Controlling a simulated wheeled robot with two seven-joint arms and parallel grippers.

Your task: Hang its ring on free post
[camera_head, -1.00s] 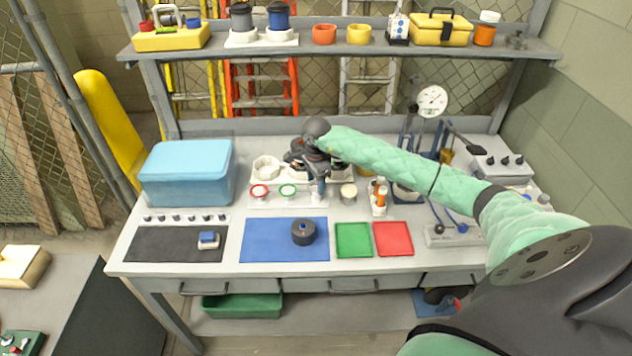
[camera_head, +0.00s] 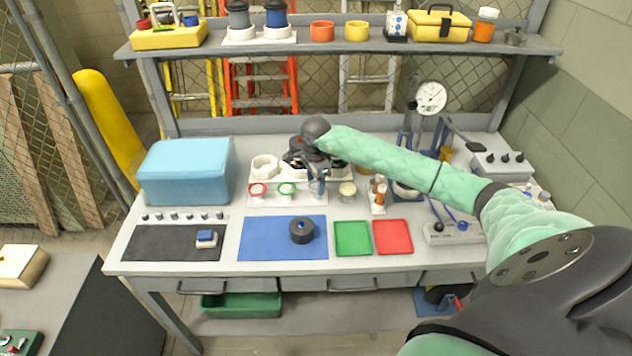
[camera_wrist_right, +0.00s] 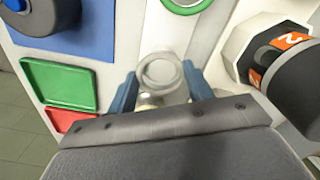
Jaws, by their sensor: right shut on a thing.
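My right gripper (camera_head: 318,188) points down over the white rack on the bench. In the right wrist view its two blue fingers (camera_wrist_right: 160,90) are shut on a pale, round, ring-like piece (camera_wrist_right: 160,70). I cannot tell whether this piece is apart from what is beneath it. A green ring (camera_head: 287,189) sits on the rack just left of the gripper, with a red ring (camera_head: 258,189) farther left. A cream-topped round piece (camera_head: 347,189) stands just right of the gripper. No clearly bare post shows; the wrist hides part of the rack. My left gripper is not in view.
Behind the rack, a dark part with an orange label (camera_wrist_right: 290,42) sits in a white holder. A blue mat (camera_head: 262,246) holds a black round part (camera_head: 302,230). Green (camera_head: 352,238) and red (camera_head: 392,237) trays lie in front. An orange-and-white bottle (camera_head: 378,194) stands to the right.

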